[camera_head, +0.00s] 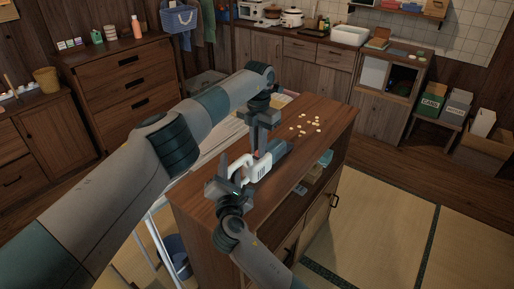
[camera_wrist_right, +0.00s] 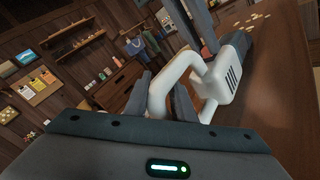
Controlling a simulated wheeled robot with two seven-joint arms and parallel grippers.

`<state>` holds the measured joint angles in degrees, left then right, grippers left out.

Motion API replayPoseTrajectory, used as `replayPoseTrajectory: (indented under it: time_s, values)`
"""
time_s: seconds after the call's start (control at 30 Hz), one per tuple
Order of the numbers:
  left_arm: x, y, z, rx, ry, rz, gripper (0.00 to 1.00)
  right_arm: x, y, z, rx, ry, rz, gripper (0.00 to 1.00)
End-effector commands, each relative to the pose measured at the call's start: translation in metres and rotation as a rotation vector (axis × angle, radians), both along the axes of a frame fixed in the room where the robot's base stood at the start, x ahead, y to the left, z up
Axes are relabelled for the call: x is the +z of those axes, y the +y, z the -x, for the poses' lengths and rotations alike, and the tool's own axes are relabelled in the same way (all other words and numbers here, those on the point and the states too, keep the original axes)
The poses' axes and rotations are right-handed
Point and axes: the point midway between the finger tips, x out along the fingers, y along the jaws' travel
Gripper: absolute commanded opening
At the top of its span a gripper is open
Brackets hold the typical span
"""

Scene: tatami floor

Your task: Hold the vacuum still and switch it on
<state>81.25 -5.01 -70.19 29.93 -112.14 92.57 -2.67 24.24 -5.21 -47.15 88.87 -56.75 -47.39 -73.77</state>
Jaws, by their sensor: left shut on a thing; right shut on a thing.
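The handheld vacuum (camera_head: 262,170), with a white body, a white loop handle and a dark front part, rests on the wooden cabinet top (camera_head: 290,165). My left gripper (camera_head: 260,150) reaches down from above and is shut on the vacuum near the front of its body. My right gripper (camera_head: 237,182) is shut on the vacuum's rear handle. In the right wrist view, the white handle (camera_wrist_right: 180,78) passes between my right gripper's dark fingers (camera_wrist_right: 160,105). The switch cannot be made out.
Several small pale bits (camera_head: 304,125) lie scattered on the cabinet top beyond the vacuum. A teal item (camera_head: 325,158) sits in the cabinet's open shelf. A drawer chest (camera_head: 125,85) stands at the back left. Tatami (camera_head: 390,230) lies clear at the right.

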Motion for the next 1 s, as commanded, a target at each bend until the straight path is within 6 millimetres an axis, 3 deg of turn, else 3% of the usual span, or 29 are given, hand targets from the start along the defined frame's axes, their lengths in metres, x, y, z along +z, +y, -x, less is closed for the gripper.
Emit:
replayPoseTrajectory:
  time_s: [0.93, 0.97, 1.0]
  values:
    - [0.0, -0.009, -0.011, 0.0, -0.007, 0.002, 0.0, -0.001, 0.002, 0.001, 0.003, 0.0, -0.003, 0.0]
    - [0.0, -0.009, -0.011, 0.0, -0.007, 0.002, 0.17, -0.001, 0.002, 0.001, 0.003, 0.0, -0.003, 0.0]
    - [0.0, -0.009, -0.011, 0.0, -0.007, 0.002, 0.27, -0.001, 0.002, 0.001, 0.003, 0.0, -0.003, 0.0]
